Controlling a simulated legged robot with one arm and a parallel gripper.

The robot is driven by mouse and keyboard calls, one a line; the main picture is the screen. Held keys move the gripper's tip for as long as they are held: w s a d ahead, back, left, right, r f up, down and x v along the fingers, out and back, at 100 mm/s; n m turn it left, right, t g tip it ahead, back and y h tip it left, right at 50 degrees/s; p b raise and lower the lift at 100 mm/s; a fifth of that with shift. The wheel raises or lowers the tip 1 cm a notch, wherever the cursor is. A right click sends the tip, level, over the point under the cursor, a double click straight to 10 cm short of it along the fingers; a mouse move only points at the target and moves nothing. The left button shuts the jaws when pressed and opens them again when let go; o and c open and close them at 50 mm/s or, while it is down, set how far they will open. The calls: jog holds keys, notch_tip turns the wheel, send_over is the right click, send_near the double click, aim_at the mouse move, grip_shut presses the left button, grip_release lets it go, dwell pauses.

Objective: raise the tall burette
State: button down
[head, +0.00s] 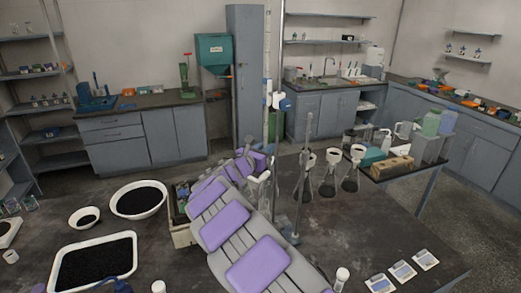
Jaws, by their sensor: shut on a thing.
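The tall burette (268,50) is a thin, clear, upright tube with markings, just left of a tall metal stand rod (282,45). A blue and white clamp (281,101) sits on the rod beside the tube. My grey and purple arm reaches from the bottom of the picture to the burette's lower part. My gripper (261,178) is at that lower part, below the clamp, and is shut on the burette. My arm hides part of the jaws and the stand's base, so the exact contact is hard to see.
Flasks with filter funnels (330,170) stand close on the right, beside a shorter metal rod (302,165). Bowls (140,199) and a tray (95,262) of black grains lie on the left. Labelled cards (402,270) lie front right.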

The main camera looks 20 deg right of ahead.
jog(key=c, duration=1.9)
grip_release()
jog(key=shift+s+d+r, duration=0.1)
jog(key=shift+s+d, duration=0.15)
jog(key=shift+d, duration=0.3)
jog(key=shift+o, duration=1)
jog(key=shift+s+d+r+p, duration=0.1)
jog(key=shift+d+r+p, duration=0.1)
jog(key=shift+r+p, duration=3.1)
jog(key=shift+r, duration=0.4)
jog(key=o, duration=0.5)
jog(key=shift+o, duration=0.9)
jog(key=shift+s+d+r, duration=0.1)
jog(key=shift+s, duration=0.05)
jog(key=shift+d, duration=0.1)
jog(key=shift+w+a, duration=0.2)
